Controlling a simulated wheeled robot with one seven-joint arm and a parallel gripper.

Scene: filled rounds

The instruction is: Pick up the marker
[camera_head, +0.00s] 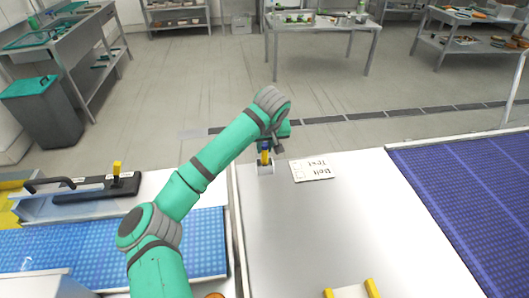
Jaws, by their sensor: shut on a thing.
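My gripper (265,161) is at the far end of my green arm, low over the far left part of the pale worktop. It is shut on a small upright thing with a yellow body and a dark blue top, which I take as the marker (265,156). A pale grey or white piece shows around its lower end; whether that is a holder or part of my gripper is too small to tell. I cannot tell whether the marker touches the worktop.
A white card (312,168) with printed text lies just right of my gripper. A pale thing with yellow ends (350,291) is at the near edge. A purple-blue belt (470,190) is on the right, a blue mat (130,245) on the left. The worktop's middle is clear.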

